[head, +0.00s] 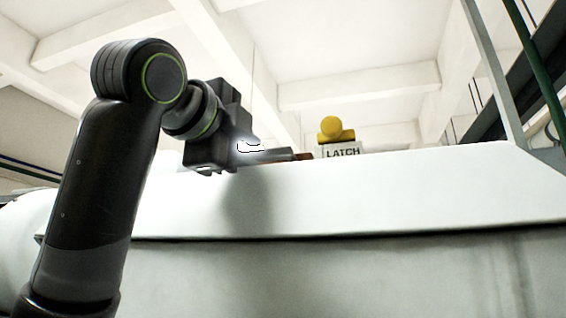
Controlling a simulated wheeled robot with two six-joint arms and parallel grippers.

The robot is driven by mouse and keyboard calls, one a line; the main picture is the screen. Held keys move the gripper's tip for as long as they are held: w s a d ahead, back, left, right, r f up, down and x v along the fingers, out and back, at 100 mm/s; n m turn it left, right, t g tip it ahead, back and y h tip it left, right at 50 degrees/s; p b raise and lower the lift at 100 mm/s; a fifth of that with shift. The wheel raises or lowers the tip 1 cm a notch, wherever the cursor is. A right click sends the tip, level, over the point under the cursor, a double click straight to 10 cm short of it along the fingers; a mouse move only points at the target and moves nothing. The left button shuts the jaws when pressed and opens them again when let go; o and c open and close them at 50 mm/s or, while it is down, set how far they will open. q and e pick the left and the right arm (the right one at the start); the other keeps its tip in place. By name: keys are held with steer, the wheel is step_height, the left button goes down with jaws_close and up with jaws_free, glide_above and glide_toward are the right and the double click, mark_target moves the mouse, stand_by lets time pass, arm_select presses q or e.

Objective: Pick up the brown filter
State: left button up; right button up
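My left gripper (262,155) is at the top edge of a white machine body, left of centre in the head view. Its arm rises from the lower left and bends over the edge. A bright glare covers part of the gripper, and I cannot make out whether its fingers are apart or closed. A small brown piece (303,156) shows low behind the edge, just right of the gripper's dark front part. It may be the brown filter, but most of it is hidden, and I cannot tell whether the gripper touches it. My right gripper is not in view.
A white plate marked "LATCH" (342,150) and a yellow knob (331,128) stand at the edge, right of the gripper. The white machine body (400,195) fills the lower view and hides its top surface. A green post (537,70) stands at the upper right.

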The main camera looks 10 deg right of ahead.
arm_select(q)
steer(key=shift+p+x, duration=0.3)
steer(key=shift+x, duration=0.65)
steer(key=shift+s, duration=0.15)
jaws_close()
steer(key=shift+r, duration=0.15)
